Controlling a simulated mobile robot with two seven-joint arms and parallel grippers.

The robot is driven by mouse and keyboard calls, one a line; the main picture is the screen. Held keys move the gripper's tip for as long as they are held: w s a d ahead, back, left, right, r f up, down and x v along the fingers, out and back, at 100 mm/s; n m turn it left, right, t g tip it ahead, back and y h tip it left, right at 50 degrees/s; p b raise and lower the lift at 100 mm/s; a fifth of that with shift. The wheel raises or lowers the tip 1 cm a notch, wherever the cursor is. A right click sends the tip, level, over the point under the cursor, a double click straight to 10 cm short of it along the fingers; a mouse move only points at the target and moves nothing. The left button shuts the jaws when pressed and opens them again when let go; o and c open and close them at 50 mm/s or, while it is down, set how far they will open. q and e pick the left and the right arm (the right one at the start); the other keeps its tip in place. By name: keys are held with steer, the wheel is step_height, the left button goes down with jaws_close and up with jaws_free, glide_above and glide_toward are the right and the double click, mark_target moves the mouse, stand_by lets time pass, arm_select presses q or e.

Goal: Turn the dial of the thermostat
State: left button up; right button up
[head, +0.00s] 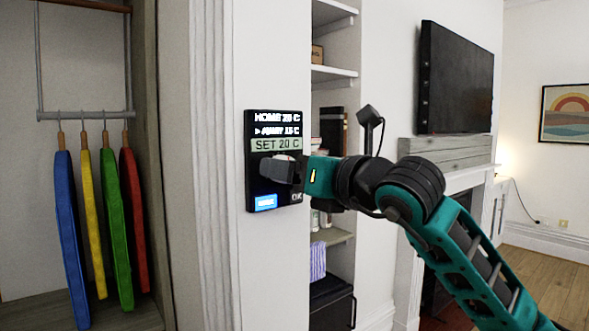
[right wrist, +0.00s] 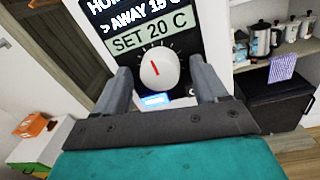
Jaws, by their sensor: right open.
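The thermostat (head: 262,190) is a black panel on the white wall pillar. Its screen reads HOME, AWAY and a highlighted "SET 20 C" line. In the right wrist view the thermostat (right wrist: 190,62) shows its round white dial (right wrist: 160,68) with a red mark pointing nearly straight up. My right gripper (head: 284,169) is at the panel and hides most of the dial in the head view. In the right wrist view the fingers of my right gripper (right wrist: 162,90) are open, one on either side of the dial. I cannot tell whether they touch it. My left gripper is out of view.
Left of the pillar is an open closet with hanging coloured pieces (head: 110,215). Right of it are recessed shelves (head: 335,72) and a black cabinet (head: 331,302). A dark television (head: 455,80) hangs above the mantel (head: 445,151). An orange item (right wrist: 35,125) sits low left.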

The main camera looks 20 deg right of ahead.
steer(key=shift+c, duration=0.2)
steer(key=c, duration=1)
steer(key=shift+a+n+h+b, duration=0.1)
steer(key=shift+n+h+b, duration=0.2)
steer(key=shift+n+b, duration=3.05)
steer(key=shift+a+n+h+b, duration=0.2)
steer(key=shift+n+b, duration=0.85)
steer(key=shift+n, duration=4.6)
steer(key=shift+d, duration=0.15)
